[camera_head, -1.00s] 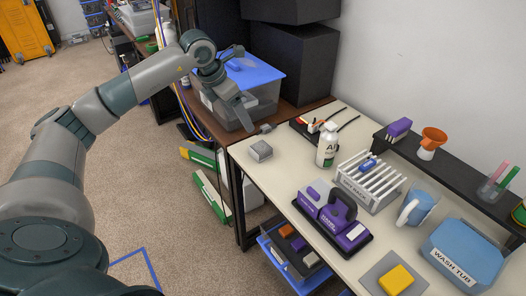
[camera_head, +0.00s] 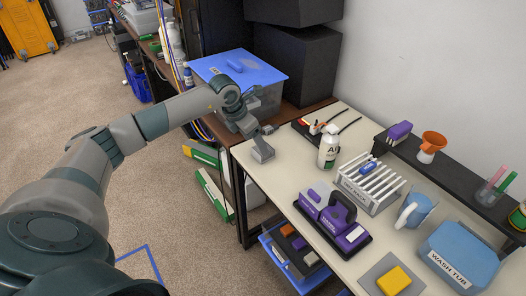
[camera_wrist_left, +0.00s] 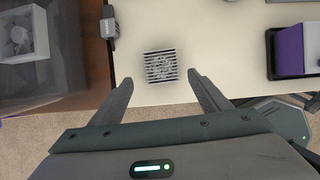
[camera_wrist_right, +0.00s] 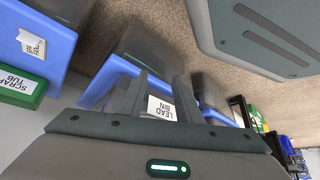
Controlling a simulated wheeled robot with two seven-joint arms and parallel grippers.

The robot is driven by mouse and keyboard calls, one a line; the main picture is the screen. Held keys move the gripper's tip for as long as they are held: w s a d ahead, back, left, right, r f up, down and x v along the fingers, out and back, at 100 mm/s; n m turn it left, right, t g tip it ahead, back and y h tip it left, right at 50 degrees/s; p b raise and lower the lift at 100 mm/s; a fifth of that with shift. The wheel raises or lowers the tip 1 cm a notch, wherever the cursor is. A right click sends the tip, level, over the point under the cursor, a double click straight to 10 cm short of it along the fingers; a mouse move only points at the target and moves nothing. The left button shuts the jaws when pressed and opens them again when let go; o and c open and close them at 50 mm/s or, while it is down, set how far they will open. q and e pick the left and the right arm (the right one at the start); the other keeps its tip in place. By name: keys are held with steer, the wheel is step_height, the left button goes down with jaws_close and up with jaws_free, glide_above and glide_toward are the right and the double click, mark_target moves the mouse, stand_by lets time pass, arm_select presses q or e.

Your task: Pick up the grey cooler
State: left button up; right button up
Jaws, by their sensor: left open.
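The grey cooler (camera_head: 263,152) is a small square finned block on the near left corner of the pale worktable. In the left wrist view the cooler (camera_wrist_left: 160,66) shows its fins from above, just beyond the fingertips and centred between them. My left gripper (camera_wrist_left: 160,82) is open and empty. In the head view my left gripper (camera_head: 259,134) is right above and behind the cooler and hides part of it. My right gripper (camera_wrist_right: 162,78) shows only in its own wrist view, with a gap between its fingers, away from the cooler and facing blue bins.
A lidded blue-topped box (camera_head: 240,75) stands behind the left arm. Near my right gripper is a bin with a LEAD BIN label (camera_wrist_right: 160,107).

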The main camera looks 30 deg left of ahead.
stand_by(0.3)
arm_select(q)
steer(key=shift+w+d+f, duration=0.1)
steer(key=shift+w+f, duration=0.05)
steer(key=shift+f, duration=0.05)
steer(key=shift+w+d+f+p, duration=0.2)
steer(key=shift+f+p, duration=0.1)
steer(key=shift+p, duration=0.1)
steer(key=p+x, duration=0.1)
steer(key=x, duration=0.2)
steer(key=shift+w+d, duration=0.1)
steer(key=shift+w+f, duration=0.15)
steer(key=shift+f, duration=0.25)
arm_select(e)
steer(key=shift+w+a+r+t, duration=0.25)
steer(key=shift+a+r+t, duration=0.1)
steer(key=shift+a+r, duration=0.1)
steer(key=shift+w+a+r+t, duration=0.25)
steer(key=shift+a+r+t, duration=0.1)
steer(key=shift+a+r, duration=0.1)
arm_select(q)
steer(key=c, duration=1.2)
